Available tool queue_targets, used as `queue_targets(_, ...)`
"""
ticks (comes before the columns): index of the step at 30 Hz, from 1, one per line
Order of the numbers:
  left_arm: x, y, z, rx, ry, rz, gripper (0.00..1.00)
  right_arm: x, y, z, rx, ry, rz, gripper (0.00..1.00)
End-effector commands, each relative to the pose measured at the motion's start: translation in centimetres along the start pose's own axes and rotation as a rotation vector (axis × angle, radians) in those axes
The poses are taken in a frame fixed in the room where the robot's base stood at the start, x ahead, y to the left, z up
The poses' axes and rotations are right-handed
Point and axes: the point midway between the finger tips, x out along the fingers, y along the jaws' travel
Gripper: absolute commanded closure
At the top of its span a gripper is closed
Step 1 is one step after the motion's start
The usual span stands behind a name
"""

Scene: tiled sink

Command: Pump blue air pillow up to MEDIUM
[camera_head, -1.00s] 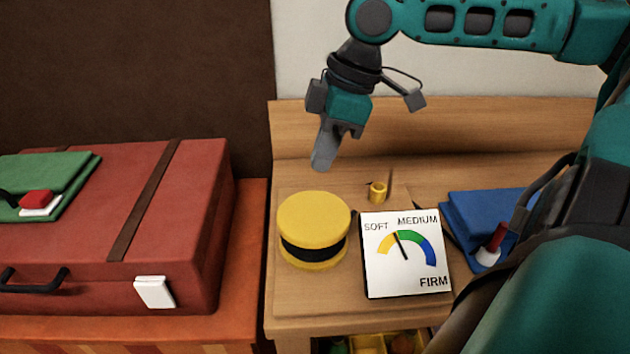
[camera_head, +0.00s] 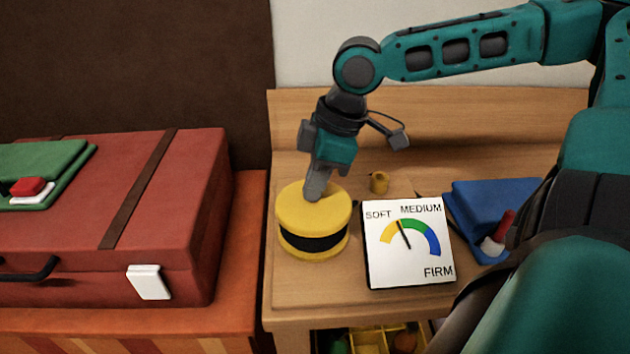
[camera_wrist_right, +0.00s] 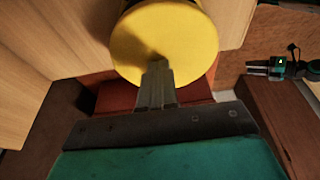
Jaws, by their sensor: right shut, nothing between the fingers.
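The yellow pump (camera_head: 305,215) with a black middle band stands upright on the wooden top. My right gripper (camera_head: 314,194) is shut and empty, pointing down with its tips at the pump's top, seemingly touching it. In the right wrist view the shut fingers (camera_wrist_right: 157,72) overlap the yellow top (camera_wrist_right: 180,35). The white gauge (camera_head: 385,270) stands right of the pump; its needle points near the border of yellow and green, left of MEDIUM. The blue air pillow (camera_head: 490,205) lies behind the gauge at right, with a red-and-white valve (camera_head: 500,235). A small teal-and-black part (camera_wrist_right: 280,66), perhaps my left gripper, shows at the wrist view's right.
A red suitcase (camera_head: 190,230) with a green folded pillow (camera_head: 50,165) on top lies at the left. A yellow bin (camera_head: 375,340) shows below the front edge. My right arm covers the right side.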

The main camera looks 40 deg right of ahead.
Motion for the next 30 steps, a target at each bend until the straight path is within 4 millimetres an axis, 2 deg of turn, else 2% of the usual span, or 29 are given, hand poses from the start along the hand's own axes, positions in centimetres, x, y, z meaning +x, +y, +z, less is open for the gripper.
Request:
queue_targets(6, 0.8, 0.1, 1.1, -0.004, -0.002, 0.003, 0.57, 2.6, 0.0, 0.8, 0.001, -0.003, -0.003, 1.00)
queue_targets(10, 1.0, 0.6, 1.0, -0.009, -0.004, 0.014, 0.57, 4.1, 0.0, 1.2, 0.000, -0.002, -0.002, 1.00)
queue_targets(22, 0.7, 0.7, 0.1, -0.006, 0.004, 0.017, 0.57, 3.9, -0.2, 1.3, 0.004, -0.005, -0.008, 1.00)
queue_targets(30, -0.8, -0.1, -1.2, 0.005, 0.003, 0.000, 0.57, 1.3, -0.2, 1.0, 0.005, -0.003, -0.004, 1.00)
